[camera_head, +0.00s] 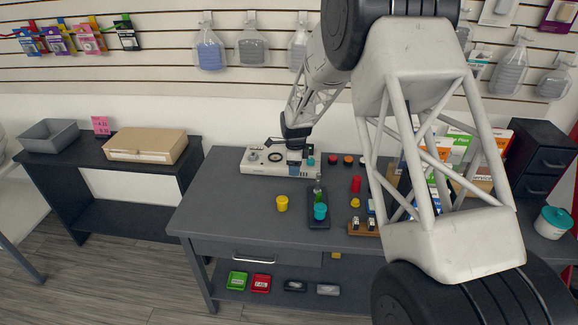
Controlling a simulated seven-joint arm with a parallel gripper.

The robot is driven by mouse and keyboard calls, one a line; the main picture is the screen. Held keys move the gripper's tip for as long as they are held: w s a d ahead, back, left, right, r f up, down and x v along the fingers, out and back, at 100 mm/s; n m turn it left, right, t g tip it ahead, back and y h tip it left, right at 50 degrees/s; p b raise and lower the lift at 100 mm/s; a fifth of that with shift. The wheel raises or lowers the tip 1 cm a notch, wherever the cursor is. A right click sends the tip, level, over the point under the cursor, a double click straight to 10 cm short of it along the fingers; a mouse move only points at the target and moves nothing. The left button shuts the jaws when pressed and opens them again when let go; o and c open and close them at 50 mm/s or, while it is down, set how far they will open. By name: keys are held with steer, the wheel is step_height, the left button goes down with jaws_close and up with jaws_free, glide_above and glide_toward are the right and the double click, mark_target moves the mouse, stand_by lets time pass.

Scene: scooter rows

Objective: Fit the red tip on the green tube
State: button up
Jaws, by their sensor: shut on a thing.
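My gripper (295,157) hangs below the dark wrist, in front of the white device at the back of the grey table. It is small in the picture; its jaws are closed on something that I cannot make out. A small green upright piece (318,196), seemingly the green tube, stands on a dark tray (319,222), to the right of and nearer than my gripper. A red cylinder (356,184) stands on the table further right. Small red round pieces (347,160) lie behind it. I cannot tell which red piece is the tip.
A teal cup (320,211) is on the dark tray, close to the green piece. A yellow cup (282,203) stands left of the tray. A wooden block (362,229) with small items is at right. The white device (262,161) fills the back left. The table's left front is clear.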

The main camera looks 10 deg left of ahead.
step_height(320, 180, up, 2)
steer(key=r, duration=0.1)
glide_above(319, 194)
steer(key=shift+w+f, duration=0.1)
steer(key=shift+f, duration=0.15)
steer(key=shift+f, duration=0.15)
steer(key=shift+f, duration=2.65)
steer(key=shift+f, duration=1.6)
stand_by(1.8)
steer(key=o, duration=1.4)
steer(key=shift+f, duration=0.1)
